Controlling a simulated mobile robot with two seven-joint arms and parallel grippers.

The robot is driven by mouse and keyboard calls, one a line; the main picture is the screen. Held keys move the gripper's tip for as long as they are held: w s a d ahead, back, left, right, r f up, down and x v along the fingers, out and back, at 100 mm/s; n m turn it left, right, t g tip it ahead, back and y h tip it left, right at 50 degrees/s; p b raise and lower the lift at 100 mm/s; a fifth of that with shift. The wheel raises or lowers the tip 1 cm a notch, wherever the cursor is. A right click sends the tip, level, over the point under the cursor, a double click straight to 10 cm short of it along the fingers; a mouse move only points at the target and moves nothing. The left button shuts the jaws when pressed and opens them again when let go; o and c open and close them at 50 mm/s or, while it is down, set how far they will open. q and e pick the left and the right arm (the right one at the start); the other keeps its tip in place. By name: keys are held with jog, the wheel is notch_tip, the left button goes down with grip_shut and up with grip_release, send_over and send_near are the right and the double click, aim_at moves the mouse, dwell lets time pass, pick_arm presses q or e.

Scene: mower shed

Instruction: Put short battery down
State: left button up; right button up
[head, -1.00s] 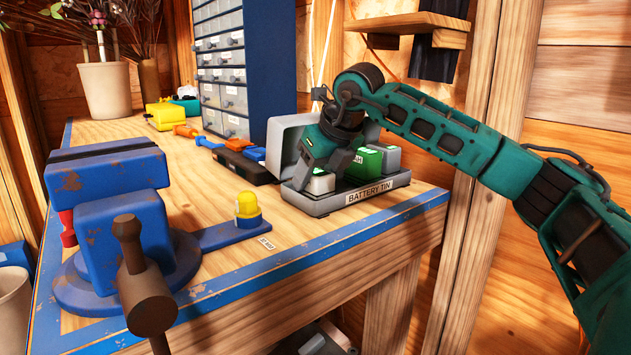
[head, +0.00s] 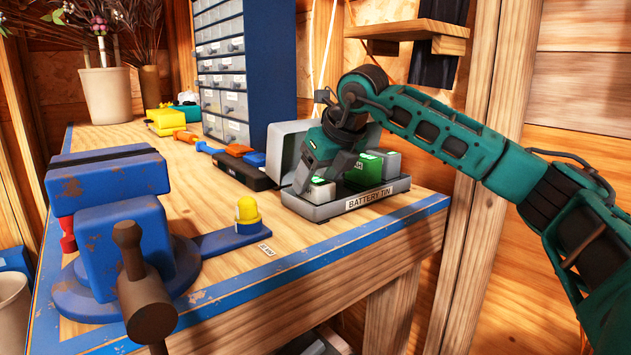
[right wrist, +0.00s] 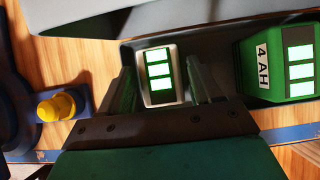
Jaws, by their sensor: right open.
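The short battery (head: 322,191), pale-cased with lit green bars on top, stands at the left end of the grey battery tin (head: 345,209). In the right wrist view the short battery (right wrist: 159,76) sits between the two fingers. My right gripper (head: 318,181) points down into the tin. It is open, with a finger on each side of the battery; whether either touches it is unclear. The battery's base is hidden by the tin's front wall. A green battery marked 4 AH (right wrist: 262,72) stands to the right in the tin. My left gripper is out of view.
The tin's raised lid (head: 284,145) stands behind. A black case (head: 243,171) lies left of the tin. A yellow-capped blue fitting (head: 247,211) and a blue vise (head: 110,205) are further left. Bare bench lies between the fitting and the tin.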

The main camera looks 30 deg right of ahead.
jog(key=p+v, duration=0.1)
jog(key=v, duration=0.9)
jog(key=shift+s+r+p, duration=0.25)
jog(key=shift+r+p, duration=0.05)
